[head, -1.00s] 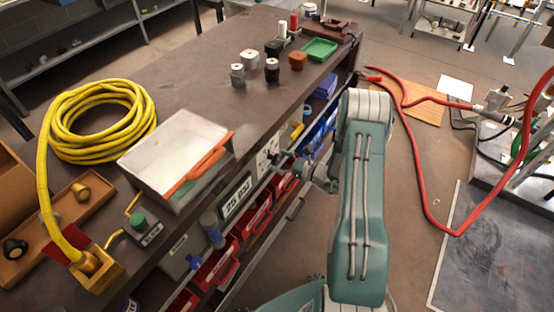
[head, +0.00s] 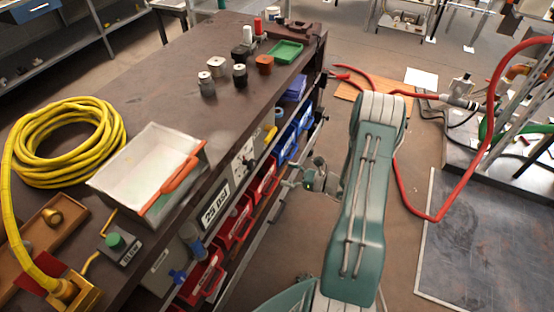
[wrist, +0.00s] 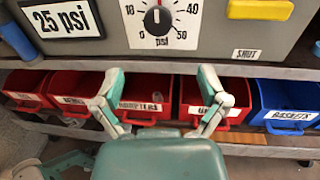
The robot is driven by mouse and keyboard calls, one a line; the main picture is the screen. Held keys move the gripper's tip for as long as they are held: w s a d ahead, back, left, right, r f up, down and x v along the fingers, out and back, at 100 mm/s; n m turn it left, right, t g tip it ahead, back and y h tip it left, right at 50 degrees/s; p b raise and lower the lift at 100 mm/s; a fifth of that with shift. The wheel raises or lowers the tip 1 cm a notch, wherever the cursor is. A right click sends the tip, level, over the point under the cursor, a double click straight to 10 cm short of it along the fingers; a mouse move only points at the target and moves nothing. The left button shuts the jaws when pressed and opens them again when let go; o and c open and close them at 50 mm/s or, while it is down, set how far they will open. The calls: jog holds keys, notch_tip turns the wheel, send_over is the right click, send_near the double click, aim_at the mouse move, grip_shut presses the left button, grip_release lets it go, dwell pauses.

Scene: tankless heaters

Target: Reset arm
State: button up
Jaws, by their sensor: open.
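My gripper (wrist: 162,100) is open and empty in the wrist view, its two fingers spread apart in front of a row of red bins (wrist: 150,95). Above the fingers is a grey panel with a pressure dial (wrist: 157,20) marked in psi and a "25 psi" label (wrist: 62,18). In the head view my green arm (head: 365,200) rises to the right of the workbench, and my gripper (head: 290,183) is partly hidden beside the bench's shelf side.
The workbench (head: 150,85) carries a coiled yellow hose (head: 65,140), a white tray (head: 150,160) with an orange handle, and a green tray (head: 286,52). A red hose (head: 487,150) runs at the right. Blue bins (head: 287,145) sit on the shelf. Floor is open between bench and grey mat.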

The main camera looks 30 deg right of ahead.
jog(key=s+a+r+n+g, duration=0.3)
jog(key=a+r+n+g, duration=0.35)
jog(key=a+r, duration=0.2)
jog(key=s+a+r+n+g, duration=0.2)
jog(key=a+r+n+g, duration=0.3)
jog(key=a+r+n, duration=0.4)
jog(key=s+a+r+n+t+h, duration=0.1)
jog(key=s+r+n+t+h, duration=0.2)
jog(key=s+r+n+h, duration=0.8)
jog(key=shift+s+a+r+n+t+h, duration=0.35)
jog(key=shift+s+r+n, duration=0.3)
jog(key=shift+s+r, duration=1.2)
jog(key=shift+s+f, duration=0.1)
jog(key=shift+f, duration=0.1)
